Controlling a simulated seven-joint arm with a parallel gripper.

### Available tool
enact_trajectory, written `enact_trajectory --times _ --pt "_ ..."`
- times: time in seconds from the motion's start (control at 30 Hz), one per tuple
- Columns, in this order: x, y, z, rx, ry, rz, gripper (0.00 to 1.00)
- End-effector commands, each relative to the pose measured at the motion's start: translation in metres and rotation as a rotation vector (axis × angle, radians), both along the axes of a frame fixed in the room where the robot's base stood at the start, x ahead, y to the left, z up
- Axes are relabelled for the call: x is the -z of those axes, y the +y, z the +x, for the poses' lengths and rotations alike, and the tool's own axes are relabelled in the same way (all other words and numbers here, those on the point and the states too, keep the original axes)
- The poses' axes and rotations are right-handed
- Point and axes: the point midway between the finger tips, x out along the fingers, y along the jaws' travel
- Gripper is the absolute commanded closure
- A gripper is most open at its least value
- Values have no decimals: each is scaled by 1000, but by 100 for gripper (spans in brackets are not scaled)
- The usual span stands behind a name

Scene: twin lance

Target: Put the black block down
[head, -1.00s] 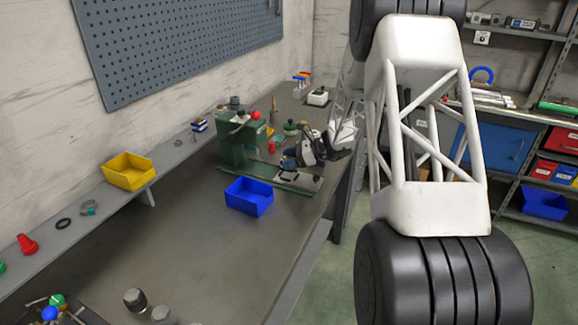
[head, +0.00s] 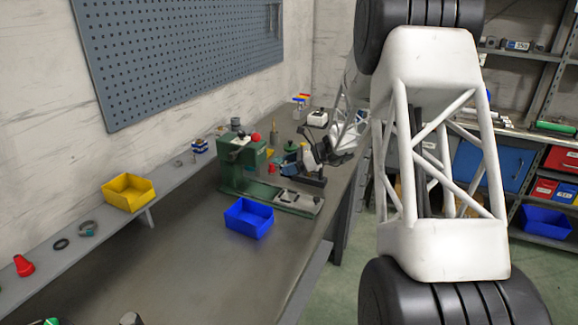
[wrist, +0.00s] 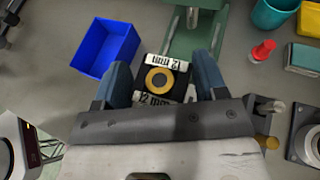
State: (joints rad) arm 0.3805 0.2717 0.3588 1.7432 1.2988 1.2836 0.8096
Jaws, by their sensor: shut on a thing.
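The black block (wrist: 160,76) carries a brass-coloured ring on top and white labels reading "12 mm". In the wrist view it sits between the two blue fingers of my gripper (wrist: 163,82), which is shut on it. In the head view my gripper (head: 313,163) is small and far off, by the base of a green machine (head: 242,163). The block is hard to pick out there, and I cannot tell whether its underside touches anything. The green machine also shows at the top of the wrist view (wrist: 195,38).
A blue bin (head: 249,218) stands on the bench (head: 190,260) in front of the machine; it also shows left of the block in the wrist view (wrist: 104,48). A yellow bin (head: 128,193) is on the shelf. A red item (wrist: 263,50) stands right of the machine. The near bench is mostly clear.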

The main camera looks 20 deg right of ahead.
Motion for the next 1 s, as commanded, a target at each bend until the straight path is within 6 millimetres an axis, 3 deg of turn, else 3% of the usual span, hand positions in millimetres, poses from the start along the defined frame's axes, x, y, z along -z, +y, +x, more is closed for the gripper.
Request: enact_trajectory --times 0.57,1.0 --pt "-1 5 0 17 0 0 65" --pt "-4 34 3 157 -1 1 65"
